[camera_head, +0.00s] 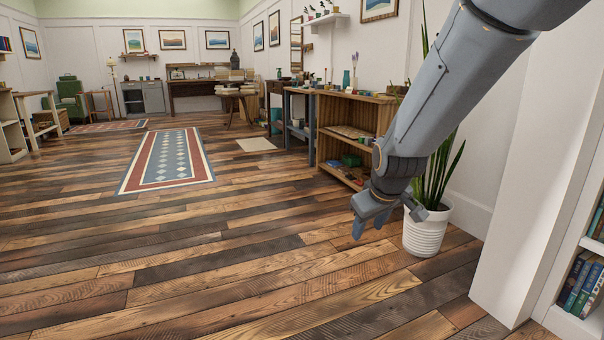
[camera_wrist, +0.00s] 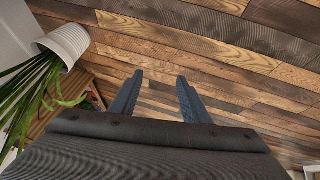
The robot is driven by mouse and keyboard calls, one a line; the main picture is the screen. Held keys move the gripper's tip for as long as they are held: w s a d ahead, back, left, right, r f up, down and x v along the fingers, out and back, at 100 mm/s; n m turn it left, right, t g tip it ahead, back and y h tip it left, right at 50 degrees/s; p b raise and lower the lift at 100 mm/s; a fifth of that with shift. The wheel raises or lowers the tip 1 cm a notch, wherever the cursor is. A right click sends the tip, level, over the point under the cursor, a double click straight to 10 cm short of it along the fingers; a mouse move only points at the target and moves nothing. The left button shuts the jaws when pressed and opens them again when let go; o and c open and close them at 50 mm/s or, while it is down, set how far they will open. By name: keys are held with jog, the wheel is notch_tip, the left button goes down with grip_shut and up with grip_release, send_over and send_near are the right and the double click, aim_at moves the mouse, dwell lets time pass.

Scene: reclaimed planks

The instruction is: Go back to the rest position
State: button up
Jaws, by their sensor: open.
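My gripper (camera_head: 372,217) hangs at the end of my blue-grey arm, which reaches in from the upper right of the head view. Its fingers point down over the plank floor. In the wrist view my gripper (camera_wrist: 157,98) shows two dark blue fingers set apart, with only floor planks between them. It is open and empty. In the head view, the gripper is just left of a white ribbed pot (camera_head: 426,232) with a tall green plant. The wrist view shows the pot (camera_wrist: 66,42) at the upper left, apart from the fingers.
A wooden shelf unit (camera_head: 352,118) stands behind my arm along the right wall. A white pillar (camera_head: 535,200) and a bookcase (camera_head: 578,318) with books are at the right. A patterned rug (camera_head: 168,160) lies mid-room. The plank floor ahead and left is clear.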

jog(key=s+a+r+g+y, duration=0.2)
jog(key=s+a+g, duration=0.1)
jog(key=s+a, duration=1.35)
jog(key=s+a+n+g, duration=0.1)
jog(key=s+a+g, duration=0.15)
jog(key=s, duration=1.65)
jog(key=d+r+m+p, duration=0.2)
jog(key=d+r+p, duration=0.5)
jog(key=p, duration=0.6)
jog(key=d+r+m+h+p, duration=0.1)
jog(key=d+r+m+p, duration=0.1)
jog(key=d+r+p, duration=0.5)
jog(key=s+d+r+m+h+p, duration=0.1)
jog(key=d+r+p, duration=0.6)
jog(key=r+p, duration=0.8)
jog(key=m+p, duration=0.1)
jog(key=p, duration=0.2)
jog(key=shift+d+r+p, duration=0.25)
jog(key=shift+d+p, duration=0.1)
jog(key=shift+s+g, duration=0.1)
jog(key=shift+g, duration=0.15)
